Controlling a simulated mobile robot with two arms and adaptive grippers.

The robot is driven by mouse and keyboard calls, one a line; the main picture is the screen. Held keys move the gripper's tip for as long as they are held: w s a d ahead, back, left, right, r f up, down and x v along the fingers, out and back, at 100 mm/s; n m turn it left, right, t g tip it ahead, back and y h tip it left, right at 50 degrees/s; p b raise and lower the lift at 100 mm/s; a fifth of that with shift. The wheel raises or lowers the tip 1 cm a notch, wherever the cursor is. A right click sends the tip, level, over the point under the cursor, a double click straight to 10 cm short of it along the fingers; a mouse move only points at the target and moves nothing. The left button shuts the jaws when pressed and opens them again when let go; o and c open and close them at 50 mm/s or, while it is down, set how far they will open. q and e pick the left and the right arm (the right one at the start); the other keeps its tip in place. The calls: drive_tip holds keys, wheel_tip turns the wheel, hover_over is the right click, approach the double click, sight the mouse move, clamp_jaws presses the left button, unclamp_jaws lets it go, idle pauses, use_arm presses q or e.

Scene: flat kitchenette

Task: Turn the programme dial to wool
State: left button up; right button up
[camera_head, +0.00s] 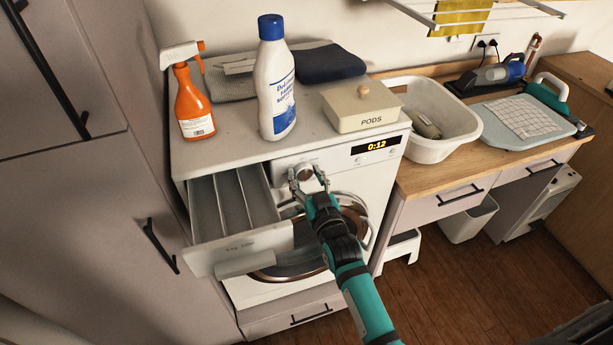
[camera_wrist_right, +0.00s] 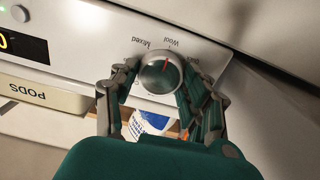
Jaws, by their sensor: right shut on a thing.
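The programme dial (camera_head: 304,173) is a round silver knob on the front panel of the white washing machine (camera_head: 345,188). My right gripper (camera_head: 308,178) is shut on it, with one finger on each side. In the right wrist view, which is upside down, the dial (camera_wrist_right: 160,74) sits between my fingertips (camera_wrist_right: 158,80). Its red mark points towards the word Wool, beside the word Mixed. Other dial labels are hidden or too small to read. The display (camera_head: 376,146) reads 0:12. My left gripper is not in view.
The detergent drawer (camera_head: 238,249) is pulled out just left of my right gripper. A blue-capped bottle (camera_head: 275,85), an orange spray bottle (camera_head: 192,105) and a PODS box (camera_head: 361,112) stand on top of the machine. A white basin (camera_head: 430,146) stands to the right.

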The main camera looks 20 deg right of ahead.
drive_tip(key=shift+f, duration=0.2)
idle(0.4)
drive_tip(key=o, duration=1.2)
drive_tip(key=shift+r, duration=0.15)
drive_tip(key=s, duration=1.2)
drive_tip(key=shift+d, duration=0.15)
